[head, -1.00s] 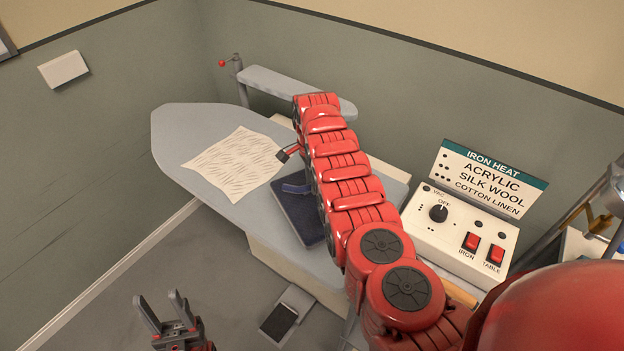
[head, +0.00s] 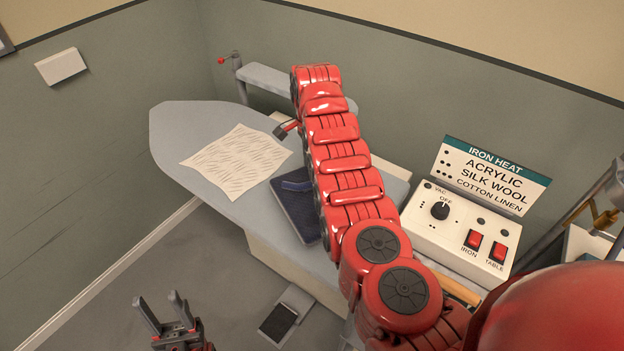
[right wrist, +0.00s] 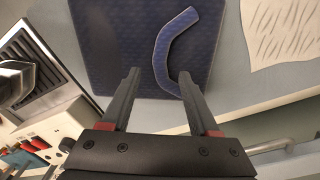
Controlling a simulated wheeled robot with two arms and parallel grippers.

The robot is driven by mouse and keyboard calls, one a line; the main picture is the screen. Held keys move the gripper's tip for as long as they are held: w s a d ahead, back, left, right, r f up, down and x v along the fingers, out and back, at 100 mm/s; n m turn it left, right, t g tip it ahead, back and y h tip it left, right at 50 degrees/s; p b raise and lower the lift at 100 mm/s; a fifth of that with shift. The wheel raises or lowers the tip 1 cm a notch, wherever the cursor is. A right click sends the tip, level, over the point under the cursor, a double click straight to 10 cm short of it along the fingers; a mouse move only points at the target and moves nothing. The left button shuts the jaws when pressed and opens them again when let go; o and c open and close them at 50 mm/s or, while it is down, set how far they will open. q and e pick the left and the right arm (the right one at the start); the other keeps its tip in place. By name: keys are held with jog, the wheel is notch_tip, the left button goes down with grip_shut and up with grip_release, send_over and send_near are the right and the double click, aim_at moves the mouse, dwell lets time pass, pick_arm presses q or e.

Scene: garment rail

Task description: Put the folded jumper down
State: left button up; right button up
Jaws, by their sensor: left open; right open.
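The folded jumper (head: 297,209) is dark blue and lies flat on the grey ironing board (head: 185,130); my right arm hides part of it in the head view. In the right wrist view the jumper (right wrist: 110,45) fills the top middle, with a lighter blue curved strip on it. My right gripper (right wrist: 158,74) is open, its fingertips over the jumper's near edge, with nothing seen gripped. Whether the fingertips touch the cloth I cannot tell. My left gripper (head: 162,307) is open and empty, low at the left, apart from the board.
A pale patterned cloth or sheet (head: 237,160) lies on the board left of the jumper. A narrow grey arm board (head: 268,79) stands behind. A control box (head: 462,228) with red switches and an iron heat sign (head: 492,175) is at the right. A pedal (head: 279,320) is on the floor.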

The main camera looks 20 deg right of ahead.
notch_tip(320, 180, up, 6)
jog(key=b, duration=0.1)
jog(key=shift+r, duration=0.15)
jog(key=shift+w, duration=0.1)
dwell(0.4)
